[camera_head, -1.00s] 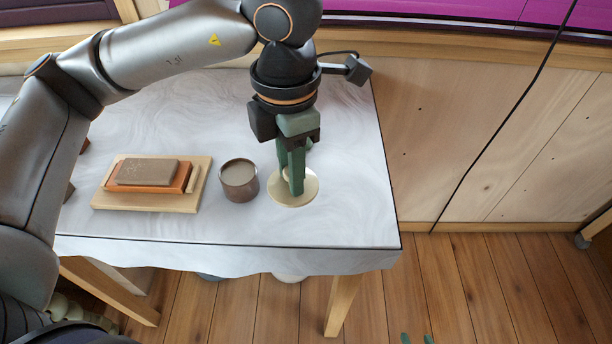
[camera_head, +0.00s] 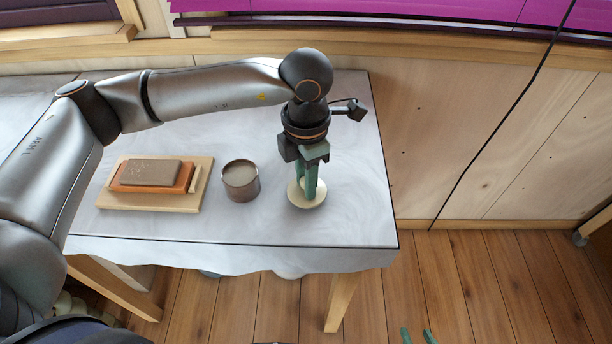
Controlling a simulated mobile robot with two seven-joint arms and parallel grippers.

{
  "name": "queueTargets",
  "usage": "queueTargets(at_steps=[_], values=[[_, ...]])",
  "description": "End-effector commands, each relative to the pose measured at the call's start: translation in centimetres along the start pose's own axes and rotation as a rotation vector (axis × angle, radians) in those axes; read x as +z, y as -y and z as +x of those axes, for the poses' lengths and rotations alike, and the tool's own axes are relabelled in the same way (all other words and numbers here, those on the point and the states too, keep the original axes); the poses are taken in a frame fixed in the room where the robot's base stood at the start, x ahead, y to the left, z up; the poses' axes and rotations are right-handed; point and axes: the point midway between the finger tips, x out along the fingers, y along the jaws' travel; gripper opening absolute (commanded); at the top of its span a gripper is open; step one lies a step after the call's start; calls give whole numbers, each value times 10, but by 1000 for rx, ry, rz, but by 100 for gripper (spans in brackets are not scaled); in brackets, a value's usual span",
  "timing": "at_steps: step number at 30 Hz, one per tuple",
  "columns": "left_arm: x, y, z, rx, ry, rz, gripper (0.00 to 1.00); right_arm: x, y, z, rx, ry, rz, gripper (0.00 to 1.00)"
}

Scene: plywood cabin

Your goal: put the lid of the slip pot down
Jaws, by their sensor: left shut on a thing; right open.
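The slip pot (camera_head: 241,182) is a small brown round pot. It stands upright and open on the table, with grey-brown slip showing inside. My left gripper (camera_head: 308,196) points down to the right of the pot, its green fingers shut on the lid (camera_head: 306,205), a cream disc. The lid lies roughly flat, apart from the pot, low over the table or touching it; I cannot tell which. The fingers hide the lid's middle. My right gripper (camera_head: 416,337) shows only its two green fingertips at the bottom edge, spread apart and empty, over the floor.
The table (camera_head: 290,229) has a pale marbled cover. Left of the pot, a wooden board (camera_head: 150,203) carries an orange tray (camera_head: 126,182) with a brown block (camera_head: 150,172). Bare table lies around the lid, with the table's right edge beyond.

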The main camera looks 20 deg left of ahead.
Motion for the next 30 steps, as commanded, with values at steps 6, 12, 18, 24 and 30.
queueTargets(at_steps=[6,12,18,24,30], values=[[0,0,5,0,0,-1,0,4,0,4,0,-1,0,50],[0,0,6,-1,0,-1,36,6,0,6,0,0,0,50],[0,0,6,-1,0,-1,58,6,-1,6,0,-1,-1,50],[0,0,6,-1,0,-1,60,6,-1,6,0,-1,-1,50],[0,0,-2,-1,0,-1,60,-1,0,0,0,-1,-1,50]])
